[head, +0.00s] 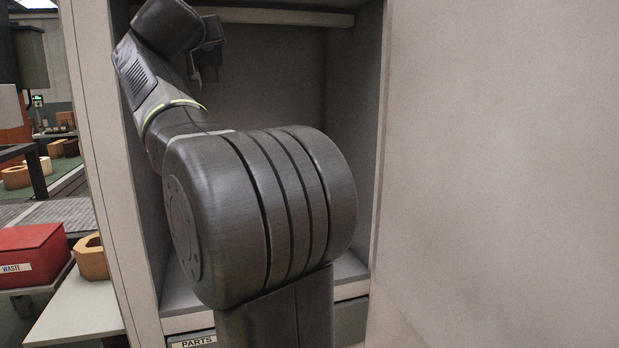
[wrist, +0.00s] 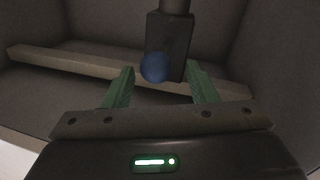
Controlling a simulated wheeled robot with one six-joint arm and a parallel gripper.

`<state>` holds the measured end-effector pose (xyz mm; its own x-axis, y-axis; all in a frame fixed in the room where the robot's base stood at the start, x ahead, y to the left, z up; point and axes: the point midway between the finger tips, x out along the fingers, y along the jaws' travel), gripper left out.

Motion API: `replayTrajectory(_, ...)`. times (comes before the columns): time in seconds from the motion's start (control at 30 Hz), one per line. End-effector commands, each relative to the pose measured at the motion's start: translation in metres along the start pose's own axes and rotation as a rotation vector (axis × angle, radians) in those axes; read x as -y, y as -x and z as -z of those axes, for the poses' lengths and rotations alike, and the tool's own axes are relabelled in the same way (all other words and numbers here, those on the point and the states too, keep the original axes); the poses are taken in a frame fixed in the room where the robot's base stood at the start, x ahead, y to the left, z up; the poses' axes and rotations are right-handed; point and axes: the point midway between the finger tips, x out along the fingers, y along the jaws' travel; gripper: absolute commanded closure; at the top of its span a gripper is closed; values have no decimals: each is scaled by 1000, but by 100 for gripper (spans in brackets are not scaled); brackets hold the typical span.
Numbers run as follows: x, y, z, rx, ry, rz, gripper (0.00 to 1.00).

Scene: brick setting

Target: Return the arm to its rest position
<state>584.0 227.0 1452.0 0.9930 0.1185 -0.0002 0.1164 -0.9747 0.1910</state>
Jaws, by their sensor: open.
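My arm (head: 255,205) fills the middle of the head view and reaches up in front of an open cabinet compartment. Its wrist end is near the top of the compartment, and the fingers cannot be made out there. In the wrist view my gripper (wrist: 161,68) is open, with a green finger on each side. A round blue thing (wrist: 154,68) shows between the fingertips, in front of a dark block (wrist: 181,45) with a stem above it. I cannot tell whether a finger touches either one.
The pale cabinet's left wall (head: 95,150) and a wide right panel (head: 490,170) flank my arm. A pale ledge (wrist: 75,66) crosses the wrist view. A grey bin labelled PARTS (head: 195,342) is below. A red WASTE box (head: 30,252) and a wooden ring (head: 91,258) stand at left.

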Motion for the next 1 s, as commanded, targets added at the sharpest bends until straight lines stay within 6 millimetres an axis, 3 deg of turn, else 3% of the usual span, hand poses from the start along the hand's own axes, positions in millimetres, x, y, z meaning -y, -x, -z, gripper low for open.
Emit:
replayTrajectory(0.1, -1, -17, 1, 1, 2, -3, 48)
replayTrajectory(0.27, -1, -29, 1, 0, 0, -1, 48)
replayTrajectory(0.77, -6, -28, -4, 6, 0, -1, 48)
replayTrajectory(1.0, -16, -27, -30, 66, -12, -4, 48)
